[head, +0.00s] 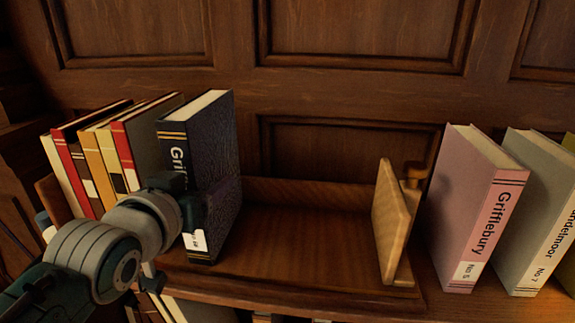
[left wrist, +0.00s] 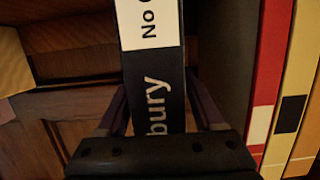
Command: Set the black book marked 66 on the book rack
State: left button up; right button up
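The black book (head: 215,130) stands upright in the book rack (head: 300,250), just right of the row of books there. Its spine has gold bands, white lettering and a white label. In the left wrist view its spine (left wrist: 158,75) reads "No 6", cut off by the frame, and "bury". My left gripper (head: 208,200) is at the lower spine, with one finger along each side of the book and the fingertips against its covers. I cannot tell whether the book's bottom touches the rack floor. My right gripper is not in view.
Several red, cream, yellow and grey books (head: 98,155) lean at the rack's left end. A wooden bookend (head: 390,220) stands at the right, with bare rack floor before it. Beyond it stand a pink book (head: 470,210) and a grey-green book (head: 535,210). Wood panelling rises behind.

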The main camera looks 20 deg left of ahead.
pick_arm(q)
jog(key=shift+o, duration=0.6)
jog(key=shift+r, duration=0.1)
jog(key=shift+s, duration=0.2)
jog(key=p+v, duration=0.1)
jog(key=v, duration=1.1)
jog(key=s+d+f+m+g+h, duration=0.2)
jog(key=s+d+f+g, duration=0.1)
jog(key=s+g, duration=0.2)
jog(key=s+d+f+m+g+h, duration=0.1)
jog(key=s+d+f+m+g, duration=0.1)
jog(key=s+g, duration=0.4)
jog(key=s+d+f, duration=0.1)
jog(key=s+d, duration=0.1)
jog(key=s, duration=0.2)
jog(key=shift+s+m+h, duration=0.2)
jog(key=shift+m+h, duration=0.2)
